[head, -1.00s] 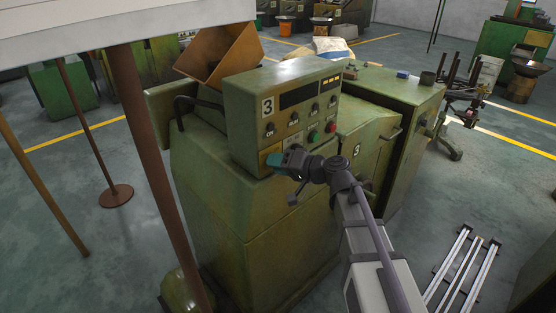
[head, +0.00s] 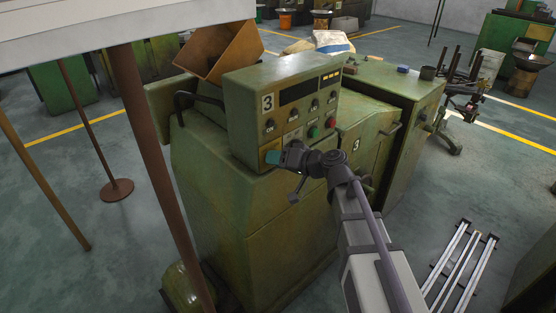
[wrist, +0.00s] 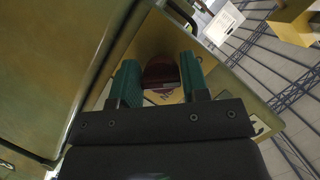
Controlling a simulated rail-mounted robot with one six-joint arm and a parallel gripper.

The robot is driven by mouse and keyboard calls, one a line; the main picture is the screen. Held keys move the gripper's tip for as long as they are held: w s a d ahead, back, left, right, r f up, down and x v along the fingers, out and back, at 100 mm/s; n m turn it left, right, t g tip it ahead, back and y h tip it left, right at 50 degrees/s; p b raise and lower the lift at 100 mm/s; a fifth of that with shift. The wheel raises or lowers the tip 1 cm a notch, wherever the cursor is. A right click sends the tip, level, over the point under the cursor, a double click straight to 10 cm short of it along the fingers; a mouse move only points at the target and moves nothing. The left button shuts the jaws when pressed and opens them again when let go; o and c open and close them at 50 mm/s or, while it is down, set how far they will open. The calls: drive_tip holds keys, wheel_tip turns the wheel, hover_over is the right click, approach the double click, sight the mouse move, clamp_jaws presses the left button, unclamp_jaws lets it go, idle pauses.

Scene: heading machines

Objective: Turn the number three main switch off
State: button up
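The green machine marked 3 (head: 268,101) has a control panel on its upper front. A yellow plate (head: 264,147) shows at the panel's lower left corner, behind my gripper (head: 273,157). In the wrist view, a dark red switch knob (wrist: 160,72) sits on this yellow plate, with partly covered lettering beside it. My gripper's two green fingers (wrist: 161,82) are apart, one on either side of the knob. The fingers look open around it; I cannot tell whether they touch it. The knob is hidden by my gripper in the head view.
The panel also carries black knobs (head: 270,125), a green button (head: 314,132) and a red button (head: 331,123) close to my gripper's right. A brown post (head: 150,150) stands in front at left. Metal rails (head: 462,262) lie on the floor at right.

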drive_tip(key=o, duration=0.4)
drive_tip(key=p+v, duration=0.3)
drive_tip(key=v, duration=0.8)
drive_tip(key=shift+a, duration=0.1)
drive_tip(key=s+d+f+m+g+h, duration=0.1)
drive_tip(key=s+d+f+g+h, duration=0.1)
drive_tip(key=s+d+f+h, duration=0.1)
drive_tip(key=s+d+f+m+g+h, duration=0.1)
drive_tip(key=s+d+f+g+h, duration=0.1)
drive_tip(key=s+f+h, duration=0.3)
drive_tip(key=s+d+f+g+h, duration=0.3)
drive_tip(key=s+d+f+h, duration=0.1)
drive_tip(key=s+d+h, duration=0.1)
drive_tip(key=shift+s+f+m, duration=0.25)
drive_tip(key=shift+s+m, duration=0.15)
drive_tip(key=shift+s, duration=0.2)
